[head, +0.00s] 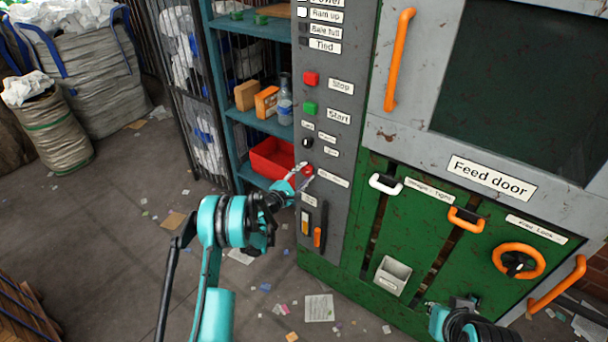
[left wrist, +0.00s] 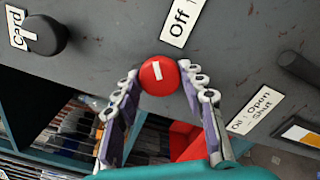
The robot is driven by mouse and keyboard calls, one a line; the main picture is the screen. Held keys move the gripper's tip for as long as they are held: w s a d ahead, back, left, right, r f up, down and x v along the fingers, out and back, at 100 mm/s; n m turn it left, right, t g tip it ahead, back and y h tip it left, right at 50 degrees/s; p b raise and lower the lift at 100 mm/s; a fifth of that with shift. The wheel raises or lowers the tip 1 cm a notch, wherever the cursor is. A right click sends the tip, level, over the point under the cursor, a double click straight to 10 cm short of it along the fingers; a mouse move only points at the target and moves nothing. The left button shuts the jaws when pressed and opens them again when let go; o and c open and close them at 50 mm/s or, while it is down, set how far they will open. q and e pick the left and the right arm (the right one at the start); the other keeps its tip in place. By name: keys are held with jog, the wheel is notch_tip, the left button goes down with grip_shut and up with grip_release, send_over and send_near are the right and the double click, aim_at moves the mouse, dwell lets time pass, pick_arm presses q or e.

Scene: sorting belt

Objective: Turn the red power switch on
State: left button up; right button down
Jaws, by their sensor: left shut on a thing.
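The red power switch (head: 307,170) is a round red knob on the grey control panel (head: 342,120). In the left wrist view the knob (left wrist: 158,74) shows a short white mark, tilted slightly off the picture's vertical. A label reading "Off" (left wrist: 180,22) is beside it, cut off by the top edge. My left gripper (head: 299,178) is at the knob, shut on it, with one finger on each side in the left wrist view (left wrist: 160,90). Part of my right arm shows at the bottom right of the head view; its fingers cannot be made out.
A black knob (left wrist: 40,36) labelled "Card" is near the switch. Red stop (head: 311,79) and green start (head: 309,108) buttons are above it. A blue shelf (head: 262,122) with a red bin (head: 272,160) stands left of the panel.

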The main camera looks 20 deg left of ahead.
pick_arm(q)
jog(key=m, duration=0.6)
jog(key=shift+m, duration=0.4)
dwell(0.3)
jog(key=o, duration=1.2)
jog(key=shift+c, duration=0.2)
jog(key=v, duration=1.2)
